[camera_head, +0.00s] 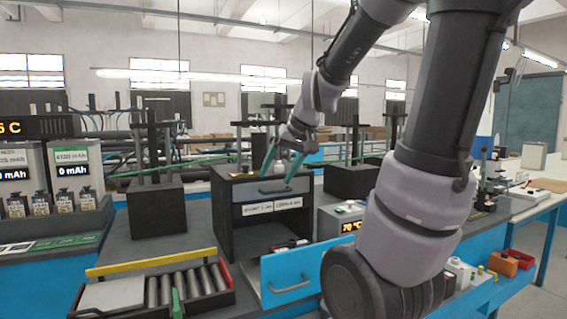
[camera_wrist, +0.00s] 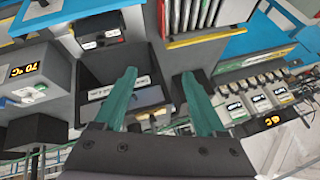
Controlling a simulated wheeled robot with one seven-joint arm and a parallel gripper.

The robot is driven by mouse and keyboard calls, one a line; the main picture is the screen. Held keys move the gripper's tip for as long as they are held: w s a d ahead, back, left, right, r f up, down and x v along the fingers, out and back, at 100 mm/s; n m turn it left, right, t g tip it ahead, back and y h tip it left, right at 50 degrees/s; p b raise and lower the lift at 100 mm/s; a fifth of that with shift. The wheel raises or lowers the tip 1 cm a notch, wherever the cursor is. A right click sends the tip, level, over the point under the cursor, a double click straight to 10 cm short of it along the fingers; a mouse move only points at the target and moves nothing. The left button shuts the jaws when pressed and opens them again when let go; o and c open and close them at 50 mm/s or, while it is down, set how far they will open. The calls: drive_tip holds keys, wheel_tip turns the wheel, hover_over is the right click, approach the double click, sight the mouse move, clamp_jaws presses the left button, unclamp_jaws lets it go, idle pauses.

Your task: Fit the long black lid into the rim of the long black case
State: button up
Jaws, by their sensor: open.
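My gripper (camera_head: 282,162) is open, its two teal fingers apart and empty, above the top of a dark cabinet (camera_head: 224,215). In the wrist view the open gripper (camera_wrist: 158,74) has the same cabinet (camera_wrist: 96,66) beneath and beyond it. I cannot make out the long black lid or the long black case for certain in either view. A long black tray (camera_head: 231,303) at the lower left holds several grey cylinders and a pale plate; I cannot tell whether it is the case.
A yellow bar (camera_head: 150,262) runs behind the tray. A blue drawer front (camera_head: 288,276) stands out below the cabinet. A dark block with posts (camera_head: 157,208) stands to its left, and a temperature box (camera_head: 333,222) to its right. Battery units (camera_head: 75,160) stand at far left.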

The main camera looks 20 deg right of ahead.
drive_tip(key=s+a+r+m, duration=0.1)
drive_tip(key=s+r, duration=0.1)
drive_tip(key=s, duration=0.3)
drive_tip(key=s+a+r+m+t, duration=0.1)
drive_tip(key=s+a+r, duration=0.1)
drive_tip(key=s, duration=0.4)
drive_tip(key=shift+s+a+r+h, duration=0.25)
drive_tip(key=shift+a+r+h, duration=0.05)
drive_tip(key=shift+r+h, duration=0.1)
idle(0.5)
